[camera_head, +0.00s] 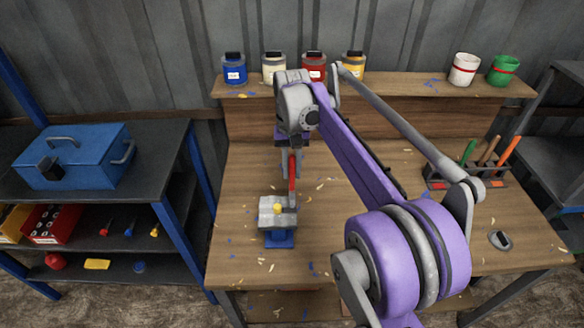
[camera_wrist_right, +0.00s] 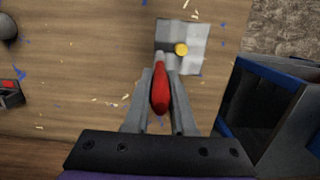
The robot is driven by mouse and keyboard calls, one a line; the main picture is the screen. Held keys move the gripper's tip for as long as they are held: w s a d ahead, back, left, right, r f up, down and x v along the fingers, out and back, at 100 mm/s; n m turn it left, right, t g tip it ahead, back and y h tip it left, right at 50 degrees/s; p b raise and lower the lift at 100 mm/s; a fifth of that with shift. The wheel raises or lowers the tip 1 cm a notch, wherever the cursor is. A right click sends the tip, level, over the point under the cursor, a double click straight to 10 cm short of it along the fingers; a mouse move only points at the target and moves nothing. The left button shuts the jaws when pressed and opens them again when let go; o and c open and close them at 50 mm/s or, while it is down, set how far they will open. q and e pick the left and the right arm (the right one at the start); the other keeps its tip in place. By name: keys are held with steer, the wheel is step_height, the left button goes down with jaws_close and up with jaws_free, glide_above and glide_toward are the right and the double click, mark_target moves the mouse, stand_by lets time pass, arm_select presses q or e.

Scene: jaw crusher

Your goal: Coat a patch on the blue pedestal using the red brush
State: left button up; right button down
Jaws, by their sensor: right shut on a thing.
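The blue pedestal (camera_head: 280,238) stands on the workbench and carries a grey block (camera_head: 270,218) with a round yellow spot (camera_head: 278,208). The block (camera_wrist_right: 197,36) and its yellow spot (camera_wrist_right: 181,49) also show in the right wrist view. My right gripper (camera_head: 291,165) is shut on the red brush (camera_head: 292,172), just behind the block. In the right wrist view the red brush handle (camera_wrist_right: 160,90) lies between the two fingers, its pale tip pointing toward the block's near-left edge. I cannot tell whether the tip touches it. My left gripper is out of view.
Paint pots, including a blue (camera_head: 234,68) and a red one (camera_head: 314,67), line the back shelf (camera_head: 405,85). A tool rack (camera_head: 468,177) stands at the bench's right. A blue toolbox (camera_head: 75,158) sits on the left shelf unit. Paint flecks and chips litter the bench.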

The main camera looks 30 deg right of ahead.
steer(key=shift+s, duration=0.1)
steer(key=shift+s+a+r, duration=0.1)
steer(key=shift+s+a, duration=0.35)
steer(key=shift+s, duration=0.2)
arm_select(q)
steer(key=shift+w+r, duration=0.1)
arm_select(e)
steer(key=shift+w+d, duration=0.45)
steer(key=shift+w, duration=0.3)
stand_by(0.8)
